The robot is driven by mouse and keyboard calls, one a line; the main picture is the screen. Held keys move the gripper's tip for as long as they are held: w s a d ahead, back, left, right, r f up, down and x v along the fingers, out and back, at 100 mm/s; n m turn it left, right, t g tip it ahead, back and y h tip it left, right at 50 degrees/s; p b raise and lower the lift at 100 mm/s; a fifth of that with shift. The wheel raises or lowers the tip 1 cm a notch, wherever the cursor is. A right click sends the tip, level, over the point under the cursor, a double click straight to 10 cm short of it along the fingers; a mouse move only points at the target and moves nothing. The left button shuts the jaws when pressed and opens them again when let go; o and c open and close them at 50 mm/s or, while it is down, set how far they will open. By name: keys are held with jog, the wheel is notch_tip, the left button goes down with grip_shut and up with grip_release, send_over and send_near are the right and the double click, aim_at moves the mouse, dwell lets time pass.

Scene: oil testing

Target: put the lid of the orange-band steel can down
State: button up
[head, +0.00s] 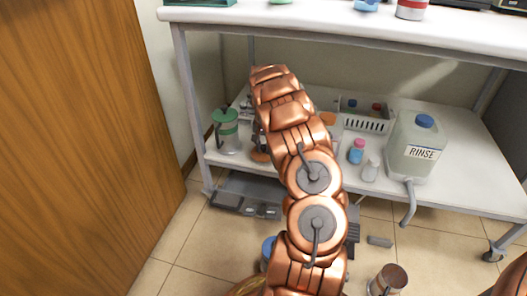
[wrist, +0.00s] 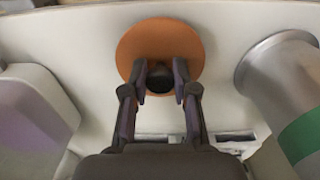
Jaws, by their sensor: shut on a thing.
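An orange round lid (wrist: 125,48) with a dark knob shows in the wrist view, with white shelf surface around it. My gripper (wrist: 160,82) is shut on the knob. I cannot tell whether the lid touches the shelf. In the head view, my arm hides most of the gripper; an orange-brown edge, perhaps the lid (head: 260,156), shows beside the arm. An orange-topped thing (head: 327,118) stands behind the arm; I cannot tell if it is the orange-band steel can.
A green-band can (head: 227,134) stands left on the lower shelf (head: 290,185); it also shows in the wrist view (wrist: 278,80). A white basket (head: 366,124), small bottles (head: 356,152) and a RINSE container (head: 412,148) stand right. The worktop (head: 320,22) overhangs the shelf.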

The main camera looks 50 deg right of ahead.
aim_at(264, 146)
jog(key=shift+f, duration=0.55)
jog(key=shift+r, duration=0.1)
jog(key=o, duration=1)
notch_tip(264, 146, up, 8)
jog(key=p, duration=0.2)
jog(key=shift+f+p, duration=0.25)
jog(key=shift+p, duration=0.15)
